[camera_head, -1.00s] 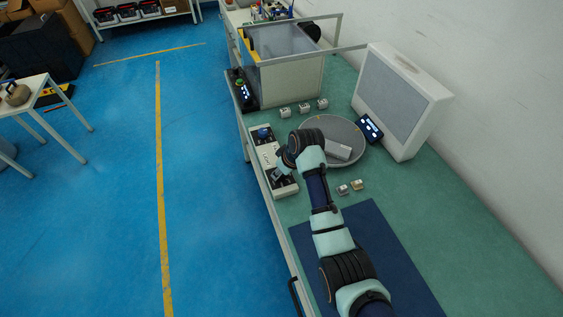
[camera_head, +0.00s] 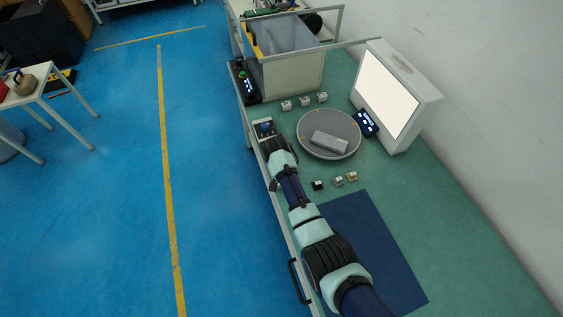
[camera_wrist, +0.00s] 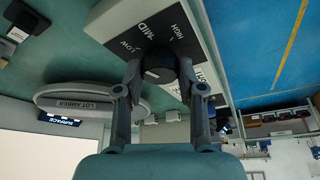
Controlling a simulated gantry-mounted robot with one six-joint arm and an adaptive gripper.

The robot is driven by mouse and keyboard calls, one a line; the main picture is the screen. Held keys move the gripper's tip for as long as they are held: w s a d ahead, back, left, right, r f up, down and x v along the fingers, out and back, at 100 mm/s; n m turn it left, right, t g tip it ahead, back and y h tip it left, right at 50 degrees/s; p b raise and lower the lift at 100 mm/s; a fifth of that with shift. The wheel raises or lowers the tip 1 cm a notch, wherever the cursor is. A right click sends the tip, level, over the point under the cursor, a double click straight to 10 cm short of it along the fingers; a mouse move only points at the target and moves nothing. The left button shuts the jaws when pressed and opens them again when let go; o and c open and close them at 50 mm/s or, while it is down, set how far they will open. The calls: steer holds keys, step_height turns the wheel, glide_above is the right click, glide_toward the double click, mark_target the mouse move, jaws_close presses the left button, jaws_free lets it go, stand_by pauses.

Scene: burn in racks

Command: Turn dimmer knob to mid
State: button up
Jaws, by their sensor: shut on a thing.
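In the wrist view a dark round dimmer knob (camera_wrist: 158,60) stands on a control box (camera_wrist: 203,28) with LOW, MID and HIGH printed around it. My gripper (camera_wrist: 160,70) has a finger on each side of the knob and is shut on it. A small pale mark shows on the knob, but I cannot tell clearly which label it lines up with. In the head view my arm covers the knob and most of the box; its far end (camera_head: 256,139) shows. The large light panel (camera_head: 388,95) glows white.
A round grey turntable (camera_head: 310,147) with a pale block (camera_head: 329,142) lies right of my arm. Small cubes (camera_head: 338,181) sit near the blue mat (camera_head: 385,240). A small display (camera_head: 366,123) stands by the panel.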

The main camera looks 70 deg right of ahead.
steer(key=m+g+b, duration=0.2)
steer(key=m, duration=0.3)
steer(key=shift+w, duration=0.15)
stand_by(0.3)
steer(key=o, duration=1.1)
steer(key=v, duration=1.2)
